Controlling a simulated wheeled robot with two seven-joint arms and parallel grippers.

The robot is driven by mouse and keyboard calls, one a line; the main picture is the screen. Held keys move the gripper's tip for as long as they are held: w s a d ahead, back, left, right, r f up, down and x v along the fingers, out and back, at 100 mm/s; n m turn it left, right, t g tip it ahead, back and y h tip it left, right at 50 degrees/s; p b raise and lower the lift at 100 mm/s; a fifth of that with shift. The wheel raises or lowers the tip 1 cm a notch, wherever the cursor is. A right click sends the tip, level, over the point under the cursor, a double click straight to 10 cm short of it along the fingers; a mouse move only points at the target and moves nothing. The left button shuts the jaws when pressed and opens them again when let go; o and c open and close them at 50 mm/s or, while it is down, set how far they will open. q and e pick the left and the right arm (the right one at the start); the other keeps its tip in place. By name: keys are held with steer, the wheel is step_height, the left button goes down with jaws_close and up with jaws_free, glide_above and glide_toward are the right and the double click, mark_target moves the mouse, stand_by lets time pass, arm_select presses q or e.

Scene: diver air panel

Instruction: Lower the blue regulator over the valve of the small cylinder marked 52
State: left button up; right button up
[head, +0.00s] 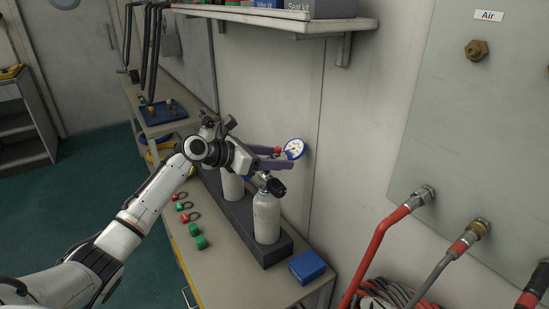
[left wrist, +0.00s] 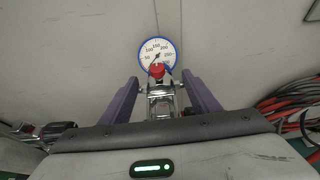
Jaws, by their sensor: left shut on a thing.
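My left gripper (head: 276,158), with purple fingers, is shut on the blue regulator, whose blue-rimmed gauge (head: 294,149) sticks out past the fingertips. In the left wrist view the gauge (left wrist: 157,56), a red knob (left wrist: 157,71) and the regulator's metal body (left wrist: 161,103) show between the fingers (left wrist: 160,82). A white small cylinder (head: 267,217) with a black valve knob (head: 274,186) stands upright in a dark rack (head: 273,254), below and nearer than the gripper. Another cylinder (head: 232,185) stands behind it, partly hidden by my gripper. No number 52 is readable. My right gripper is out of view.
A blue box (head: 307,267) sits at the bench's near end. Red and green fittings (head: 194,231) lie left of the rack. A shelf (head: 270,17) hangs above. Wall panel (head: 470,130) and red hose (head: 379,240) are at right. A blue tray (head: 163,117) lies farther back.

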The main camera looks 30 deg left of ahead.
arm_select(q)
steer(key=shift+f, duration=0.95)
stand_by(1.0)
steer(key=o, duration=1.8)
steer(key=shift+f, duration=0.3)
steer(key=v, duration=1)
steer(key=shift+s+r, duration=0.15)
steer(key=shift+r, duration=0.15)
